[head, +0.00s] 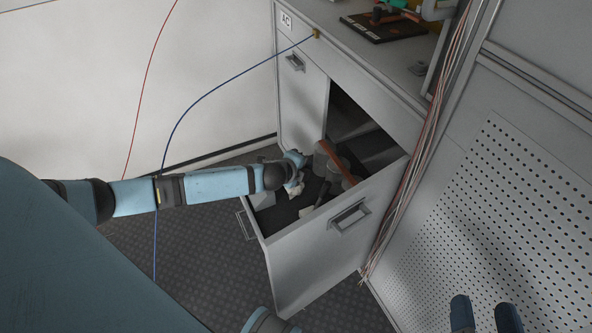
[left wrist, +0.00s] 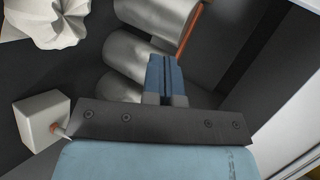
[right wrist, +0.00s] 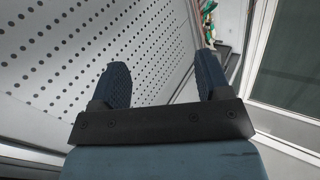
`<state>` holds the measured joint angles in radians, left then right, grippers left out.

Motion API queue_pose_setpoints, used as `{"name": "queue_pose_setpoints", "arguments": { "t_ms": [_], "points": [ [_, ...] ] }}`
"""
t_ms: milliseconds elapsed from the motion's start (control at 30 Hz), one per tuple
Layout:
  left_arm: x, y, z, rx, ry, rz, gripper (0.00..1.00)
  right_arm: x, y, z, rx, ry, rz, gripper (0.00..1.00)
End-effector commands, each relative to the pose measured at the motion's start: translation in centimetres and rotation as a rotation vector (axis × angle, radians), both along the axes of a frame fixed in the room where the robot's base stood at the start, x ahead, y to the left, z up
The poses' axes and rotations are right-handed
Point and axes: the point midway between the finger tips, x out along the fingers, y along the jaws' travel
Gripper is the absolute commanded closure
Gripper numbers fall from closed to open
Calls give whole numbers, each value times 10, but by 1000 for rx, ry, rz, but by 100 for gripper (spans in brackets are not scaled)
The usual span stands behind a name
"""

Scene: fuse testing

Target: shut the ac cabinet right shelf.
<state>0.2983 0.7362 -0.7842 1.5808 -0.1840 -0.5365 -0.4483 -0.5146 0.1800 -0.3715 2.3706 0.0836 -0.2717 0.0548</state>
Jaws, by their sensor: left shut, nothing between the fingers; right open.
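The AC cabinet (head: 302,106) stands at the centre of the head view. Its right shelf (head: 330,235), a deep drawer with a metal handle (head: 349,215), is pulled out, and its inside is exposed. My left gripper (head: 296,162) is over the inside of the shelf; the left wrist view shows its fingers (left wrist: 164,78) shut and empty, close to grey cylinders (left wrist: 130,68). My right gripper (head: 486,314) is open and empty at the lower right, in front of the perforated panel; its spread fingers also show in the right wrist view (right wrist: 163,85).
The shelf holds grey cylinders, a brown-orange bar (head: 337,160), a white crumpled item (left wrist: 50,22) and a white block (left wrist: 42,118). Cables (head: 425,150) hang right of the cabinet beside the perforated panel (head: 500,210). Dark floor (head: 200,255) is free left of the shelf.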

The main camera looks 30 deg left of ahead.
Motion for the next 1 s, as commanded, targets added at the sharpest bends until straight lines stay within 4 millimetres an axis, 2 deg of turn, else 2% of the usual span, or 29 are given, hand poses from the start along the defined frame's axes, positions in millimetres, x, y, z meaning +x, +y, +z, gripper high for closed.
{"name": "queue_pose_setpoints", "arguments": {
  "t_ms": [67, 300, 500, 867, 1000],
  "points": [
    [16, -1, -11, -1, -2, 1, 100, 0, 3, 7, 29, -49, 11, 30],
    [47, -4, -10, -1, -1, 0, 100, -2, 9, 28, 87, -133, 31, 30],
    [54, -4, -9, -1, 0, 1, 100, -3, 11, 35, 103, -156, 36, 30],
    [55, -5, -8, -1, 0, 1, 100, -2, 11, 36, 103, -157, 36, 30],
    [63, -11, -8, -2, 0, 0, 100, -2, 10, 36, 100, -154, 35, 30]
  ]
}}
